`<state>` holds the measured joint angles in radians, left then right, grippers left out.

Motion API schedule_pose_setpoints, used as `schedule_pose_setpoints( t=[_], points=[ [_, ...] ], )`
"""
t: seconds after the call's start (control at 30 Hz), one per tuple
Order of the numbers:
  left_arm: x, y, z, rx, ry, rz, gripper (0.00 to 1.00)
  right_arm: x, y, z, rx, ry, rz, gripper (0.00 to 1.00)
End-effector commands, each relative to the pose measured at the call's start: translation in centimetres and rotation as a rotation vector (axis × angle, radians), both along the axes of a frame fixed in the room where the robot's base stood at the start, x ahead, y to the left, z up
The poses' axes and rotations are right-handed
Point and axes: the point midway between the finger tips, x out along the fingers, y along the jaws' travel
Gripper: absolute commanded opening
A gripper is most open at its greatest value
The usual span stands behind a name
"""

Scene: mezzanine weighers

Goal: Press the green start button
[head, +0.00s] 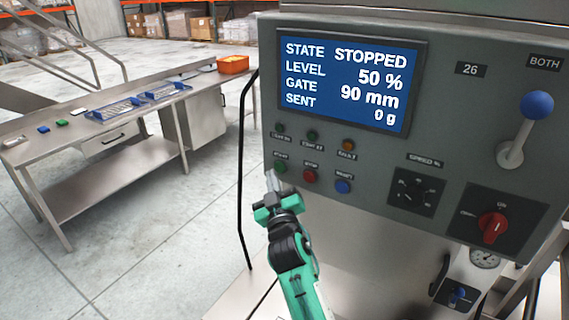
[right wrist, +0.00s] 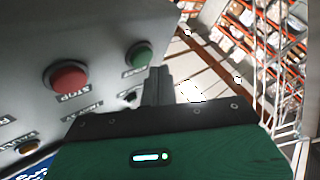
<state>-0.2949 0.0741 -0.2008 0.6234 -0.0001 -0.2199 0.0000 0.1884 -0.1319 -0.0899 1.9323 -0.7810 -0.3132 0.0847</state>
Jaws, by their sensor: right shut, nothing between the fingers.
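The green start button (head: 280,167) sits at the left end of the lower button row on the grey control panel, left of the red stop button (head: 310,176). It also shows in the right wrist view (right wrist: 138,54), upper middle. My right gripper (head: 271,178) is shut and empty, just below and left of the green button in the head view. In the right wrist view its closed fingers (right wrist: 159,82) stand close beside the green button, with the tips not over its face. I cannot tell how far they are from the panel. My left gripper is not in view.
A blue button (head: 343,187), small lamps, a speed dial (head: 413,192), a red rotary switch (head: 492,227) and a blue-knobbed lever (head: 537,105) share the panel. The screen (head: 345,80) reads STOPPED. A steel table (head: 130,165) with blue trays stands left.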

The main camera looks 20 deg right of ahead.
Motion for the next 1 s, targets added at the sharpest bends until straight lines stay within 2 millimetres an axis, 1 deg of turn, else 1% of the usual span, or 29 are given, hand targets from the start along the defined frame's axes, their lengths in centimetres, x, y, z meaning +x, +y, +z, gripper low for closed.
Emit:
schedule_pose_setpoints(
  t=[0.37,0.67,1.0],
  points=[
    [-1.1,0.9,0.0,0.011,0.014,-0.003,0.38,0.3,-0.3,0.0,0.001,0.000,0.001,0.00],
    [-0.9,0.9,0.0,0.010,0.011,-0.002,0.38,0.3,-0.3,0.0,0.001,0.000,0.001,0.00],
    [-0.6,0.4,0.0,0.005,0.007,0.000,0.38,0.3,-0.2,0.0,0.001,0.000,0.001,0.00]
  ],
)
